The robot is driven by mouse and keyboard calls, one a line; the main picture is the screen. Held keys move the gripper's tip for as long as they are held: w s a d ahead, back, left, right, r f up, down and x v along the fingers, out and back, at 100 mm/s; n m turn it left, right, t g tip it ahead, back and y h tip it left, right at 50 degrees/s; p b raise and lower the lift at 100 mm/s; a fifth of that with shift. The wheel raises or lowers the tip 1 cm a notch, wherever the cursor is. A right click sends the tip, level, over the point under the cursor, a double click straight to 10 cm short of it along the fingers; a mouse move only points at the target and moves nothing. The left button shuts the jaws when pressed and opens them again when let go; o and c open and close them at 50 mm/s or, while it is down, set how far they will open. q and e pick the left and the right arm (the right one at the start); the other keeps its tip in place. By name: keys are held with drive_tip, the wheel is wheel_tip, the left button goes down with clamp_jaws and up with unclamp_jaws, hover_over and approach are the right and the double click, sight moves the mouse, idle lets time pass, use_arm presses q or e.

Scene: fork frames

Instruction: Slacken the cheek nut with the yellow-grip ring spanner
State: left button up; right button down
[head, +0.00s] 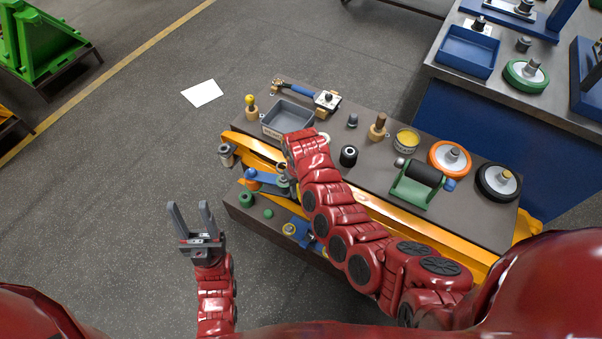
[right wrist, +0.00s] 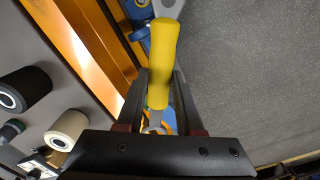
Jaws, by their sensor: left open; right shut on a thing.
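The ring spanner's yellow grip (right wrist: 162,60) sits between the fingers of my right gripper (right wrist: 161,78) in the right wrist view, and the gripper is shut on it. Its steel shank (right wrist: 167,8) runs out of the top of that view, beside blue parts, so its ring end is cut off. In the head view my right arm reaches over the orange fork (head: 381,212) and hides most of the spanner and its gripper. I cannot make out the cheek nut. My left gripper (head: 192,219) is open and empty above the floor, left of the bench.
The dark bench top (head: 335,122) bears a grey tray (head: 287,118), a blue-handled tool (head: 304,93), a yellow tin (head: 407,139), a green-framed roller (head: 417,185), an orange wheel (head: 450,158) and a black wheel (head: 497,182). A blue bench stands at upper right.

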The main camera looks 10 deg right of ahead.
drive_tip(key=shift+f, duration=0.1)
idle(0.3)
wheel_tip(320, 180, down, 5)
drive_tip(key=b, duration=0.3)
idle(0.4)
drive_tip(key=shift+s+p, duration=0.1)
drive_tip(key=shift+p, duration=0.2)
idle(1.3)
drive_tip(key=shift+f+b, duration=0.8)
drive_tip(key=shift+f, duration=0.35)
idle(0.4)
